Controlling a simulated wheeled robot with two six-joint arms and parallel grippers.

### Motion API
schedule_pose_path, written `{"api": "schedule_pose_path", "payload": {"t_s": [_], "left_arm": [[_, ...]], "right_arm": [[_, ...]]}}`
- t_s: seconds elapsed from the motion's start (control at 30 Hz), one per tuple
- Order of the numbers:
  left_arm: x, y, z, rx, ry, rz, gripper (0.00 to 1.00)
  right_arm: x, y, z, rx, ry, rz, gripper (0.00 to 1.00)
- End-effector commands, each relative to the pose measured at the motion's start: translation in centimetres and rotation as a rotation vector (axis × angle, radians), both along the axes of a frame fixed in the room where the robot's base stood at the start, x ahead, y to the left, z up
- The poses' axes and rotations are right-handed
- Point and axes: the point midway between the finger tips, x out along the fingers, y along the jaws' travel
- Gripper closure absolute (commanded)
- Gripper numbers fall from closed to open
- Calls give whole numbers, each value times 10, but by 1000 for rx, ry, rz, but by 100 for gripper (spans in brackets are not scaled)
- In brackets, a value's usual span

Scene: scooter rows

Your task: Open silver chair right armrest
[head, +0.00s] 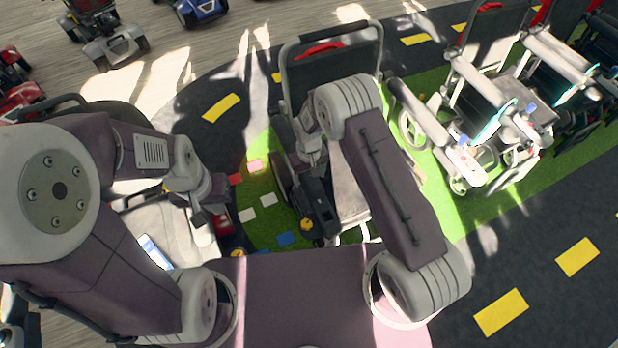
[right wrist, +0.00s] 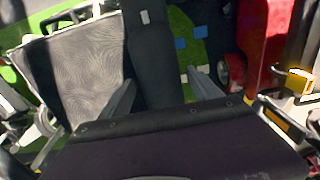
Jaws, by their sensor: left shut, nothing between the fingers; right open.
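The silver chair stands on green floor in the middle of the head view; its black backrest (head: 330,68) has a red grip on top. Its grey patterned seat (right wrist: 85,75) shows in the right wrist view. The long black armrest (right wrist: 153,60) runs beside that seat, lying down rather than raised. My right gripper (right wrist: 162,80) is open, with one grey finger on each side of the armrest; contact cannot be told. My left gripper (head: 218,216) is shut and empty, left of the chair.
A red vehicle part (right wrist: 257,45) stands close beside the armrest in the right wrist view. White-framed wheelchairs (head: 490,110) stand to the right. Scooters (head: 112,42) are at the top left. Dark road with yellow marks (head: 500,312) is clear at the lower right.

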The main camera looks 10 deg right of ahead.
Motion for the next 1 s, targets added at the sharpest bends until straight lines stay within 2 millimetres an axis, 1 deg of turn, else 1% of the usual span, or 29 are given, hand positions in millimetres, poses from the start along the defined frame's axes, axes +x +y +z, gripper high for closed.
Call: {"api": "schedule_pose_path", "payload": {"t_s": [0.03, 0.1, 0.37, 0.4, 0.47, 0.5, 0.57, 0.6, 0.63, 0.77, 0.83, 0.93, 1.0], "left_arm": [[0, 0, -1, 0, 0, 0, 100], [0, 0, -1, 0, 0, 0, 100], [0, 0, -1, 0, 0, 0, 100], [0, 0, -1, 0, 0, 0, 100], [0, 0, -1, 0, 0, 0, 100], [0, 0, -1, 0, 0, 0, 100], [0, 0, -1, 0, 0, 0, 100], [0, 0, -1, 0, 0, 0, 100], [0, 0, -1, 0, 0, 0, 100], [0, 0, -1, 0, 0, 0, 100], [0, 0, 3, 0, 0, 0, 100], [0, 0, 13, 0, 0, 0, 100], [0, 0, 21, 0, 0, 0, 100]], "right_arm": [[0, 0, -6, 0, 1, 0, 27], [0, 0, -10, 0, 0, 0, 27], [0, 0, -11, 0, -1, 0, 27], [0, 0, -11, 0, -1, 0, 38], [0, 0, -11, 0, -1, 0, 55], [0, 0, -11, 0, -1, 0, 66], [0, 0, -11, 0, 0, 0, 83], [0, 0, -11, 0, 0, 0, 94], [0, 0, -11, 0, 0, 0, 100], [0, 0, -10, 0, 0, 0, 100], [1, 1, -5, -3, 10, 0, 100], [4, 1, 14, -17, 53, 0, 100], [6, 2, 31, -32, 100, 0, 100]]}}
